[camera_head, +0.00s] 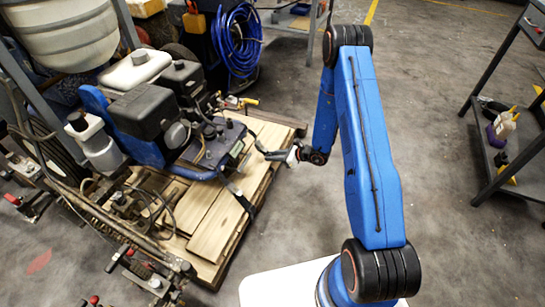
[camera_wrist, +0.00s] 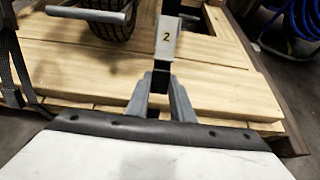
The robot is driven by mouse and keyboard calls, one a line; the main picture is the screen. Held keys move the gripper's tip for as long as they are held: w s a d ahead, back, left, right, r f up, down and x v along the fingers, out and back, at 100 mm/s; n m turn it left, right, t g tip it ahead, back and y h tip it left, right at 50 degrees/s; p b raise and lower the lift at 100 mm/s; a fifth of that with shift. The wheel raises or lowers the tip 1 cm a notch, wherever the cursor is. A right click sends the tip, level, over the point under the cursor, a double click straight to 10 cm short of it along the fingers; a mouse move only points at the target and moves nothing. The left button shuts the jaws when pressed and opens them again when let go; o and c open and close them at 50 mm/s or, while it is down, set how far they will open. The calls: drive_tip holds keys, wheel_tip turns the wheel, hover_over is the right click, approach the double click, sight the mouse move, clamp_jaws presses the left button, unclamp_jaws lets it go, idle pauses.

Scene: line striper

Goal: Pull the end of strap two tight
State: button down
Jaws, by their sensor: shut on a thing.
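My gripper (camera_head: 274,155) is at the right edge of the wooden pallet (camera_head: 210,222), low beside the line striper (camera_head: 165,118). In the wrist view my gripper (camera_wrist: 161,82) has its fingers closed on the end of strap two (camera_wrist: 167,40), a grey piece marked "2". It stretches away from the fingers over the pallet boards. The fingers hide the part they grip. In the head view the strap end is too small to make out clearly. How taut the strap is, I cannot tell.
Another dark strap (camera_wrist: 8,65) hangs at the left of the wrist view. A wheel (camera_wrist: 112,25) stands on the boards. A coiled blue hose (camera_head: 238,42) is behind the pallet. A dark shelf cart (camera_head: 500,160) stands at the right. The floor between is clear.

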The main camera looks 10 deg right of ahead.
drive_tip(key=shift+s+d+f, duration=0.35)
drive_tip(key=shift+d+f, duration=0.1)
drive_tip(key=shift+f, duration=0.6)
drive_tip(key=shift+s+d+f, duration=0.3)
drive_tip(key=shift+d+f, duration=0.2)
drive_tip(key=shift+f, duration=0.6)
drive_tip(key=shift+s+d+f, duration=0.35)
drive_tip(key=shift+d+f, duration=0.1)
drive_tip(key=shift+f, duration=0.6)
drive_tip(key=c, duration=1.2)
unclamp_jaws()
drive_tip(key=shift+o, duration=0.2)
drive_tip(key=v, duration=0.7)
